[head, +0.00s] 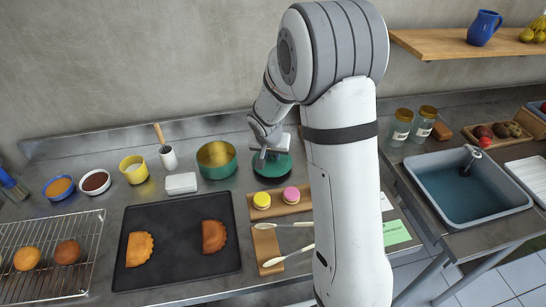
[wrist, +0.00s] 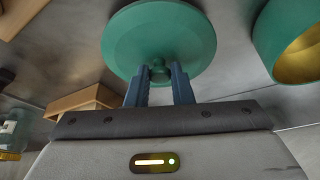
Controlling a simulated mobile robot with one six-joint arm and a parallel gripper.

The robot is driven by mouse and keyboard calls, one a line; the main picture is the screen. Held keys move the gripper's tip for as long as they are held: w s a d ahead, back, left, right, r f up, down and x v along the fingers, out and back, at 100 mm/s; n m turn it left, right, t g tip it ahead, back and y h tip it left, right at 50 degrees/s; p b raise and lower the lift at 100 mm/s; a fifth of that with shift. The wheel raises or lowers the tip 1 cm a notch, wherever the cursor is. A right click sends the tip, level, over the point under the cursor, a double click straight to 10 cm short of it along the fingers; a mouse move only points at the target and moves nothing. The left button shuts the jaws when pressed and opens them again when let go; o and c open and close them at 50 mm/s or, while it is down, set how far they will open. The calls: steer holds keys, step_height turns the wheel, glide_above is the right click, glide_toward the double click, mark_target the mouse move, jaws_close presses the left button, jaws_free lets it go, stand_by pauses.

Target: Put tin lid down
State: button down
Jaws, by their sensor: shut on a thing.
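The tin lid (head: 283,168) is a round green disc with a small knob, beside the tin and behind the macarons in the head view. The wrist view shows the lid's top (wrist: 160,25) and its knob between my two blue-grey fingers. My gripper (wrist: 159,76) is shut on that knob; in the head view my gripper (head: 262,157) partly covers the lid. I cannot tell whether the lid touches the counter. The open green tin (head: 216,168) with a golden inside stands just left of the lid; it also shows at the wrist view's right edge (wrist: 275,50).
A wooden board (head: 258,212) with a yellow and a pink macaron lies in front of the lid. A white block (head: 181,183) and a black tray (head: 180,265) with two pastries are to the left. A sink (head: 465,190) is at right. Bare counter (head: 225,188) shows around the tin.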

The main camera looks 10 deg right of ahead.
steer(key=shift+f, duration=0.8)
steer(key=shift+f, duration=0.2)
steer(key=c, duration=1.3)
jaws_free()
steer(key=shift+r, duration=0.15)
